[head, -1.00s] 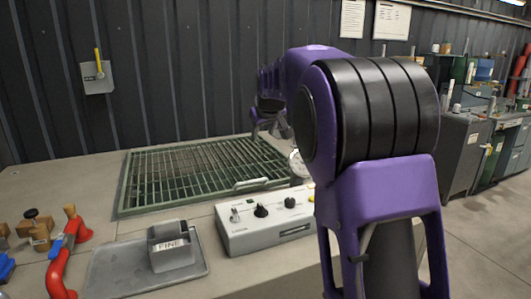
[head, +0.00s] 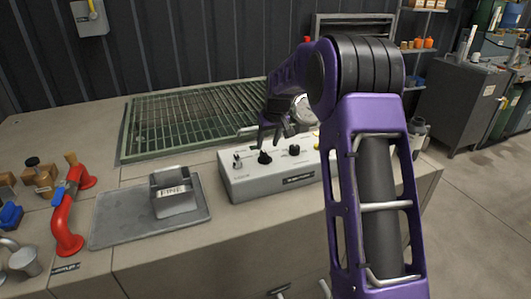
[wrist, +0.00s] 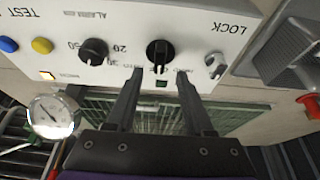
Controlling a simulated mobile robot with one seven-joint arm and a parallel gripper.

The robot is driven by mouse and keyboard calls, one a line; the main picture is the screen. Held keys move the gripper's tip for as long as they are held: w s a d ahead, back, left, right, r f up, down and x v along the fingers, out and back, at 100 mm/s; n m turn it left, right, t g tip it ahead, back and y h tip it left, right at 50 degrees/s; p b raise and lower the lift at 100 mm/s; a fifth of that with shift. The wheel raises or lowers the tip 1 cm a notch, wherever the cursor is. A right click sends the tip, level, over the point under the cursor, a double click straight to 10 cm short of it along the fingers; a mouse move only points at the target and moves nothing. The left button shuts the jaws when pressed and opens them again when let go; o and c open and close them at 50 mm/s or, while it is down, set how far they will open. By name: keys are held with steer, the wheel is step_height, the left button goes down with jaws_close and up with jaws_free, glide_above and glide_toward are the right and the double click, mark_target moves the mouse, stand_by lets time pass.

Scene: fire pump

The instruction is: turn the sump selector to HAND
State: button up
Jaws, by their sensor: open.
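The sump selector (head: 264,157) is a black knob on a pale grey control box (head: 241,187). My gripper (wrist: 158,78) is open and empty. Its fingers reach towards the selector, one on either side in the picture. In the head view my gripper (head: 272,138) is just above and behind the knob; contact cannot be told.
A numbered dial (wrist: 93,50) and a LOCK key switch (wrist: 215,62) flank the selector. A round gauge (wrist: 52,116) stands near the box. A green grating (head: 190,125) lies behind; a grey tray (head: 150,215) and red pipe (head: 64,225) are left.

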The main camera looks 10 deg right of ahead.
mark_target(265, 153)
steer(key=x, duration=0.5)
steer(key=shift+w+f, duration=0.1)
steer(key=shift+f, duration=0.15)
jaws_close()
